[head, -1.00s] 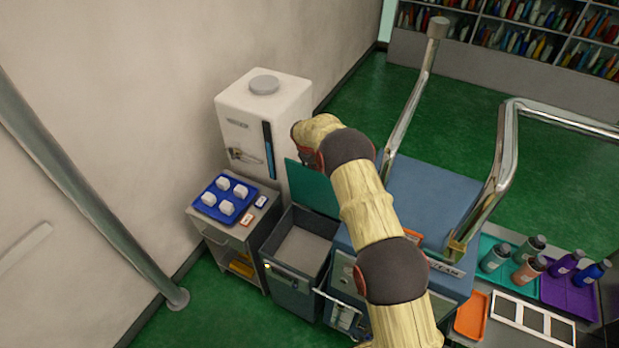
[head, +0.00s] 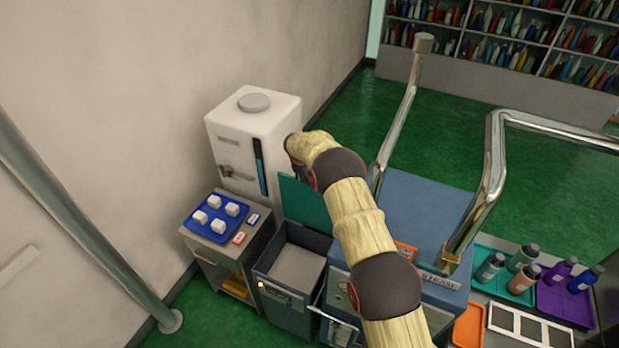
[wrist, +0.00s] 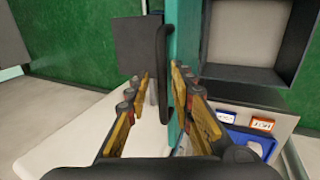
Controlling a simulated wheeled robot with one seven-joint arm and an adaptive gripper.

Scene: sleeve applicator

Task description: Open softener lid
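The softener is a dark grey bin (head: 262,292) standing between the grey cart and the blue machine. Its teal lid (head: 303,203) stands raised, close to upright, at the back, and the bin's opening shows. In the wrist view the teal lid (wrist: 184,40) is seen nearly edge-on, with a black handle (wrist: 162,60) along it. My gripper (wrist: 160,78) has its fingers spread, with the handle between them and gaps visible. I cannot tell whether the right finger touches the lid. In the head view my arm hides the fingers.
A white cabinet (head: 232,125) with a round grey cap stands behind, against the wall. The cart (head: 240,255) at the left carries a blue tray (head: 201,229) with white blocks and small cards. The blue machine (head: 420,215) and its metal rails (head: 492,185) stand at the right.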

